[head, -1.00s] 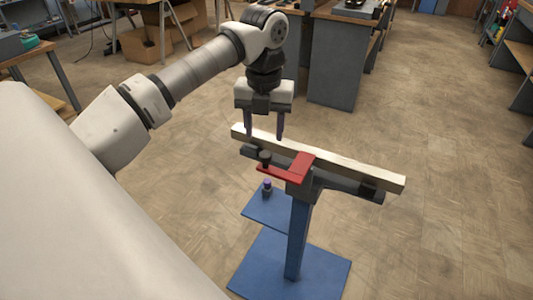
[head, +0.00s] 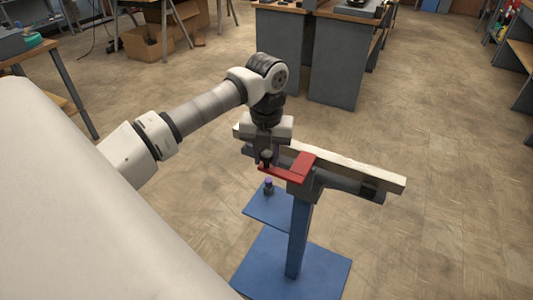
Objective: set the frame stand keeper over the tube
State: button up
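The red keeper (head: 301,167) is on the head of the blue frame stand (head: 299,235), with a flat arm reaching left to a dark knob (head: 266,158). The dark grey tube (head: 343,182) passes through the stand's head, and the keeper appears to lie across its top there. My gripper (head: 265,155) is lowered, fingers pointing down, at the knob end of the keeper. The fingers are partly hidden by the knob and overlap it in the picture. I cannot tell whether they touch it or how far apart they are.
A pale wooden beam (head: 355,170) runs just behind the tube. A small dark post with a purple top (head: 268,187) stands on a blue plate (head: 262,212) below. Grey workbenches (head: 335,65) stand behind.

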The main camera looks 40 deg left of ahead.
grip_shut()
jog(key=shift+w+a+r+b, duration=0.15)
jog(key=shift+w+a, duration=0.1)
jog(key=shift+w, duration=0.7)
jog(key=shift+w+a+f+b, duration=0.1)
jog(key=shift+w+a+b, duration=0.1)
jog(key=shift+w, duration=0.8)
jog(key=shift+w+a+r+b, duration=0.15)
jog(key=shift+w+a, duration=0.1)
jog(key=shift+w, duration=0.7)
jog(key=shift+f, duration=0.1)
jog(key=o, duration=0.5)
grip_release()
jog(key=shift+w, duration=0.1)
notch_tip(320, 180, up, 14)
jog(key=shift+f+b, duration=0.15)
jog(key=shift+b, duration=0.2)
jog(key=shift+d, duration=0.1)
